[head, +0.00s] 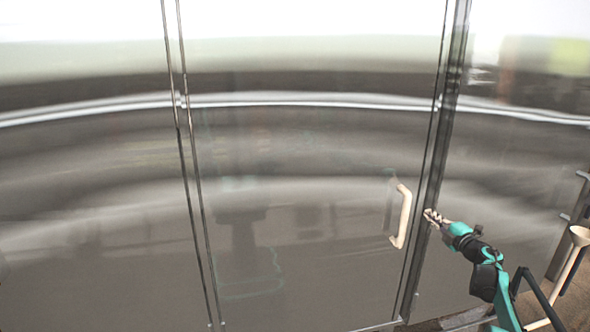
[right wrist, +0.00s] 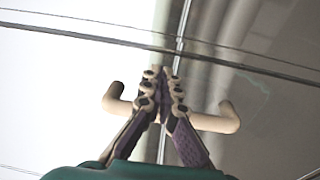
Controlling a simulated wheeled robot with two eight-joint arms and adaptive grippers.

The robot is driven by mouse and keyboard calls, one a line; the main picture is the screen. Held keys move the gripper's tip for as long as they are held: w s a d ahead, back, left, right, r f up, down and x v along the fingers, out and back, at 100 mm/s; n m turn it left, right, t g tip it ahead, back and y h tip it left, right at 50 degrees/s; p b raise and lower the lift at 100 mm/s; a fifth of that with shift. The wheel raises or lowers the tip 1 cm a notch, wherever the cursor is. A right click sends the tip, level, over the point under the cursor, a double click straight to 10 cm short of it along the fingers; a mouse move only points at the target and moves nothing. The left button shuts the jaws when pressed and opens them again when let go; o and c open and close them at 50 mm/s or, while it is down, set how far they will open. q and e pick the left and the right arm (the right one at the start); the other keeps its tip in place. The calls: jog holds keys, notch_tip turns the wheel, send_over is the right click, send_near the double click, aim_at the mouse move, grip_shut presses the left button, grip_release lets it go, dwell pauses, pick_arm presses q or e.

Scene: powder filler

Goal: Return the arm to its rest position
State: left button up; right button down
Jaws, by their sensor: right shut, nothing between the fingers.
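My right gripper (head: 432,216) is at the right of the head view, with its teal and black arm coming from the lower right. It is shut and empty, just right of the cream door handle (head: 403,216). In the right wrist view the shut fingers (right wrist: 161,82) lie in front of the middle of the handle (right wrist: 215,122), and both handle ends show on either side. I cannot tell whether the fingers touch the handle. My left gripper is not in view.
A large glossy door panel (head: 300,250) with vertical metal edges fills most of the head view and looks closed. A dark vertical frame post (head: 437,160) stands beside the handle.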

jog(key=s+a+r+m+t+h, duration=0.1)
jog(key=s+a+r+m+h, duration=0.3)
jog(key=r, duration=0.4)
jog(key=s+a+r+m+h, duration=0.2)
jog(key=a+r+m+h, duration=0.2)
jog(key=a+r+m, duration=0.4)
jog(key=s+a+m+g+h, duration=0.2)
jog(key=s+m, duration=0.1)
jog(key=s, duration=0.4)
jog(key=s+a+f+m+g+y, duration=0.1)
jog(key=s+a+f+g+y, duration=0.1)
jog(key=s+a+f, duration=0.6)
jog(key=s+a+f+m+g+y, duration=0.2)
jog(key=s+a+f, duration=0.6)
jog(key=s, duration=0.8)
jog(key=s+a+f+m+g+y, duration=0.2)
jog(key=s+a+f+g, duration=0.4)
jog(key=s+f, duration=0.5)
jog(key=shift+s+a, duration=0.9)
